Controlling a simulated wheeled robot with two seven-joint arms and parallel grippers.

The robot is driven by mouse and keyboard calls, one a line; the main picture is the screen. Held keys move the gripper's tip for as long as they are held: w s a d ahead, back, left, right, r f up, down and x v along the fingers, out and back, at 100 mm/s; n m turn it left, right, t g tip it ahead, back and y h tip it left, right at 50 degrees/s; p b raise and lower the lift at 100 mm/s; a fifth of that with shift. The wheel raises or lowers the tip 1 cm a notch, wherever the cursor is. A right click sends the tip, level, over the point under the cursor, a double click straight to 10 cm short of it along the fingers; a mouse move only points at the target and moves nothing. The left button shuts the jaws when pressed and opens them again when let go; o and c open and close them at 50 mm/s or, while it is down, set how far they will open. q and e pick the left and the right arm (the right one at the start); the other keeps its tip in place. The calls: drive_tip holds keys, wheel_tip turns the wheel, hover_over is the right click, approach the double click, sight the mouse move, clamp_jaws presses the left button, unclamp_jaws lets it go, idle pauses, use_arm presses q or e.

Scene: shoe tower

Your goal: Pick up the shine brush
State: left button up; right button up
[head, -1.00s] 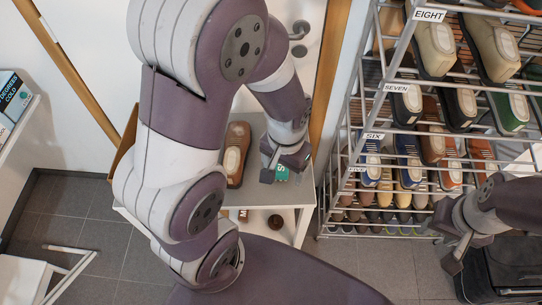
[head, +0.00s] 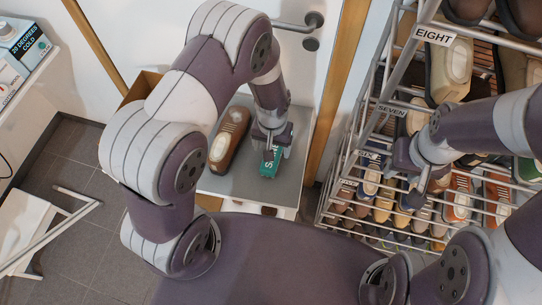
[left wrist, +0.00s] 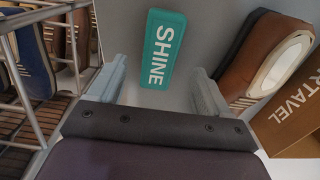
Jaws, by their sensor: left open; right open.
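The shine brush is a green block marked SHINE (head: 270,163) lying on the small grey-topped table (head: 245,185). In the left wrist view the shine brush (left wrist: 163,48) lies between and beyond the open fingers. My left gripper (head: 271,146) is open just above the brush and hides part of it in the head view; whether it touches the brush I cannot tell. My right gripper (head: 420,176) is open and empty in front of the shoe rack.
A brown shoe (head: 229,140) lies on the table left of the brush. A cardboard box (head: 137,87) stands behind my left arm. The metal shoe rack (head: 372,130) with several shoes stands at the right, close to my right arm. A door handle (head: 300,24) is behind the table.

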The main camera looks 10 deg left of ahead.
use_arm(q)
wheel_tip(320, 180, down, 5)
drive_tip(key=shift+f, duration=0.3)
drive_tip(key=c, duration=1.2)
drive_tip(key=shift+r, duration=0.5)
wheel_tip(320, 180, up, 3)
drive_tip(key=shift+w+f, duration=0.1)
drive_tip(key=s+d+r, duration=0.2)
drive_tip(key=d, duration=0.1)
drive_tip(key=s+d+r, duration=0.2)
drive_tip(key=d+r, duration=0.1)
drive_tip(key=s+d+r, duration=0.2)
drive_tip(key=d, duration=0.1)
drive_tip(key=shift+s+d+r, duration=0.15)
drive_tip(key=shift+s+d, duration=0.15)
drive_tip(key=shift+d, duration=0.1)
